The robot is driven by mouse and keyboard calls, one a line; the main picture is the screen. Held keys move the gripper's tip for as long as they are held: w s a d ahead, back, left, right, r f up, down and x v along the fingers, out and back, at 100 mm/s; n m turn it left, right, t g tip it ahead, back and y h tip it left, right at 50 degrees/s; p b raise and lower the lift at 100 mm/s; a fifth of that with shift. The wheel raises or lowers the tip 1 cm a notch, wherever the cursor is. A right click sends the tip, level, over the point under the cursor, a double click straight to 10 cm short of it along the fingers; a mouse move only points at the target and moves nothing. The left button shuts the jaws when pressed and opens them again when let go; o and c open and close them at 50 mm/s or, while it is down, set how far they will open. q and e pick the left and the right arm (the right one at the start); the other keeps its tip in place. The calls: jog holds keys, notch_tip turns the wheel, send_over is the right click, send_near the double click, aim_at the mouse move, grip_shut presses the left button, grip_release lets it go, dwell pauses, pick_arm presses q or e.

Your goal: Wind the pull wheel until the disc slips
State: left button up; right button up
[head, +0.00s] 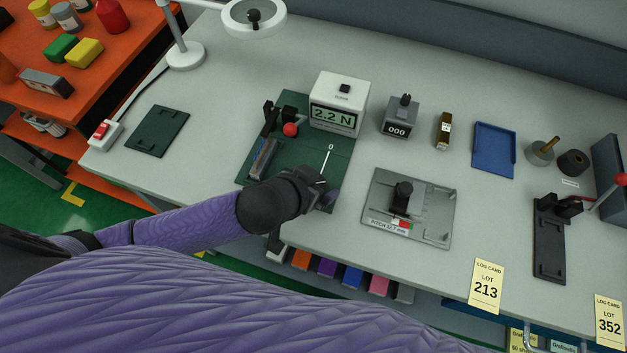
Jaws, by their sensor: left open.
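A dark green base plate (342,153) on the grey bench carries a white force gauge (343,90) reading 2.2 N. A black clamp-like fixture with a red ball knob (290,130) stands at its back left. A small blue and grey block (262,158) is at its left side. My left gripper (331,198) is over the front right part of this plate. It is open; my black wrist hides much of it and the plate's front. I cannot make out the pull wheel or the disc; they may be behind my wrist. My right gripper is not in view.
A grey pitch-marked fixture (437,213) stands right of the plate. Behind it are a counter (398,118) reading 000, a small brown box (443,130) and a blue tray (494,150). A magnifier lamp (253,16) overhangs the back.

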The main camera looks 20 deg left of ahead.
pick_arm(q)
jog(key=c, duration=1.2)
jog(key=shift+r, duration=0.1)
